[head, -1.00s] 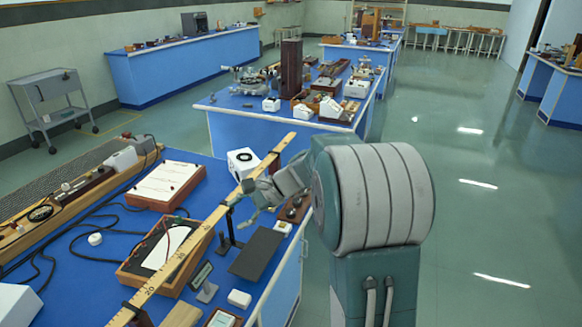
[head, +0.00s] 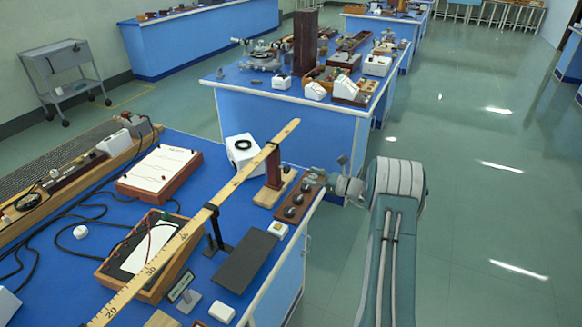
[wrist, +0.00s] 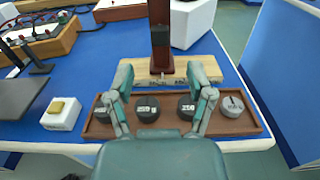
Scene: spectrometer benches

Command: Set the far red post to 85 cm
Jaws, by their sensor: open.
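The far red post (head: 273,168) is a dark red upright on a pale wooden base (head: 275,192), near the bench's far right corner. The long yellow ruler (head: 233,184) passes over its top, rising to the upper right. In the wrist view the post (wrist: 161,32) stands upright ahead, centred between my fingers, on its wooden base (wrist: 205,71). My gripper (wrist: 160,78) is open and empty, short of the post and over a tray of weights. In the head view my gripper (head: 338,183) is at the bench's right edge, partly hidden by my arm.
A wooden tray (wrist: 251,127) holds several round weights between me and the post. A white box (head: 242,151) stands behind the post. A black stand (head: 214,232) is under the ruler, beside a dark plate (head: 246,261). Open floor (head: 470,220) lies right.

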